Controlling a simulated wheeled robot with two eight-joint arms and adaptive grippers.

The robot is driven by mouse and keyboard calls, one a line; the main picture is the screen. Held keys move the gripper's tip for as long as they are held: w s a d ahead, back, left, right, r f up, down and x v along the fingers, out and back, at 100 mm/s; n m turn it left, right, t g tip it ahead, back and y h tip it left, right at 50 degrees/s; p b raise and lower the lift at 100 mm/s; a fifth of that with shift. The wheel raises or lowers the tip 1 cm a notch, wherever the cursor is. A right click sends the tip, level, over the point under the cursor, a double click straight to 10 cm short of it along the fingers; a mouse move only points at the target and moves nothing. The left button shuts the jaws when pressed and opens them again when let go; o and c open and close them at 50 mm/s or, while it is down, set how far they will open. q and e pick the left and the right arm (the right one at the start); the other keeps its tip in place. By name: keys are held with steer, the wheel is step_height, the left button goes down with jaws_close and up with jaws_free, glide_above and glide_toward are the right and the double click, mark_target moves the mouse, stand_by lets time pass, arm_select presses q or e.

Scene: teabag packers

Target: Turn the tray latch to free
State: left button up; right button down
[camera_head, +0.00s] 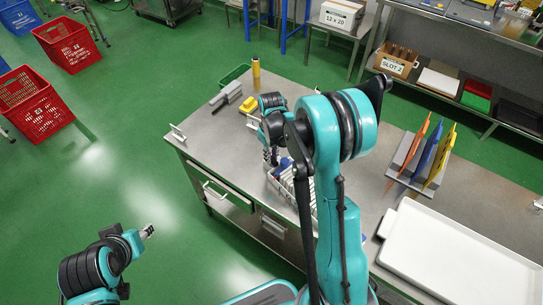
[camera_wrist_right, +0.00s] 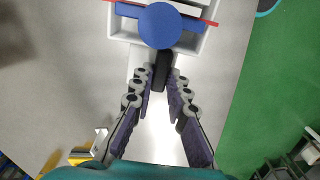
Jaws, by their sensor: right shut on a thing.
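In the right wrist view, a white tray (camera_wrist_right: 115,28) at the top carries a round blue knob (camera_wrist_right: 160,25) with a black lever (camera_wrist_right: 161,68) pointing down toward my gripper. My right gripper (camera_wrist_right: 160,88) is shut on the lever's end, one finger on each side. In the head view the right gripper (camera_head: 271,155) is partly hidden by my arm, just behind the white tray (camera_head: 279,184) on the metal table; the latch is hard to make out there. My left gripper (camera_head: 147,231) is off the table at lower left, and its finger opening is too small to judge.
The metal table (camera_head: 218,145) holds a yellow cylinder (camera_head: 256,73), a grey block (camera_head: 226,96), a rack with coloured panels (camera_head: 411,166) and a large white tray (camera_head: 455,252). Red crates (camera_head: 68,46) stand on the green floor at left. The table's left part is mostly clear.

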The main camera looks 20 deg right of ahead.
stand_by(0.3)
steer(key=c, duration=1.5)
jaws_free()
step_height(320, 180, up, 12)
